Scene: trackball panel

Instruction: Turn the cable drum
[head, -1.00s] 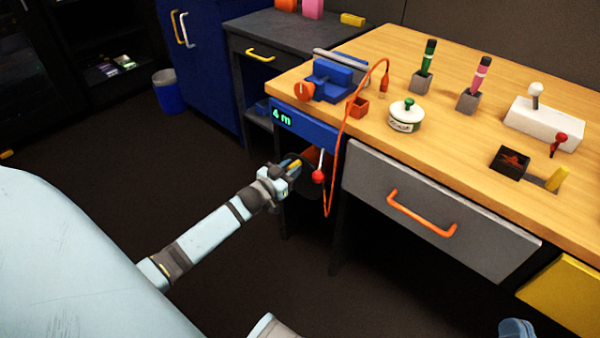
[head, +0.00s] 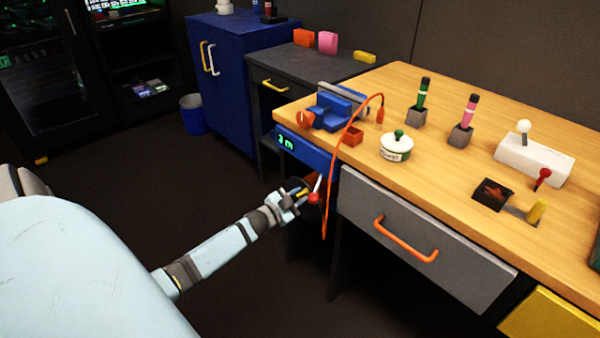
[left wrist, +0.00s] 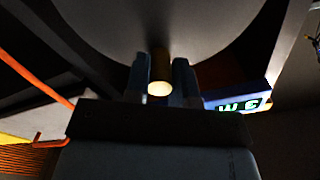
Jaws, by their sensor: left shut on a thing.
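The cable drum shows in the left wrist view as a large grey disc (left wrist: 165,25). A yellow peg handle (left wrist: 159,75) stands out from its face. In the head view the drum sits in shadow under the table's left corner, mostly hidden by my gripper. My left gripper (left wrist: 160,88) is shut on the peg, one finger on each side. It also shows in the head view (head: 298,195), at the drum's front. A blue housing (head: 312,154) above the drum carries a green display (head: 286,142) reading 3 m. My right gripper is not in view.
A red-knobbed lever (head: 313,198) stands close beside my left gripper. An orange cable (head: 333,165) hangs from the tabletop past it. A grey drawer (head: 440,265) with an orange handle is to the right.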

